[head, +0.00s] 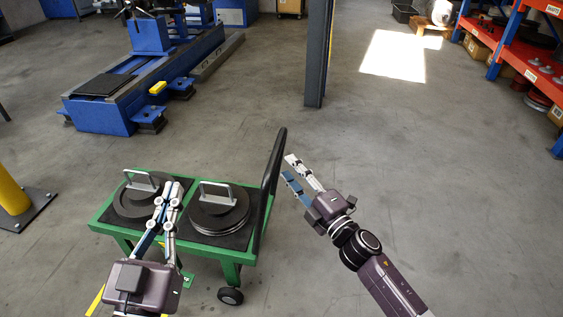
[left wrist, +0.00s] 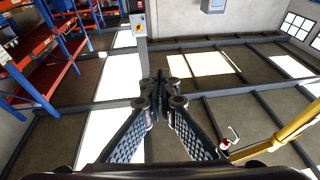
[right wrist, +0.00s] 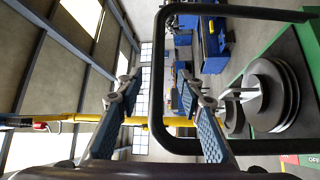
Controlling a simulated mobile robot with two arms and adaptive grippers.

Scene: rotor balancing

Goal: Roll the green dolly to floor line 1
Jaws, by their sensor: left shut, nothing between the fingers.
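The green dolly (head: 240,258) stands left of centre in the head view. It carries two stacks of dark discs, a left one (head: 125,207) and a right one (head: 212,222), each with a pale handle on top. Its black push handle (head: 272,190) rises at its right end. My left gripper (head: 173,188) is shut and empty, in front of the dolly's middle in the head view. My right gripper (head: 288,167) is open, just right of the push handle. In the right wrist view the handle bar (right wrist: 156,60) shows between the spread fingers, not gripped. I cannot identify floor line 1.
A blue machine (head: 110,108) stands behind the dolly. A dark column (head: 316,60) rises behind the push handle. A yellow post (head: 12,192) stands at the left edge. Red shelving (head: 520,62) is at the right. The floor at centre right is clear.

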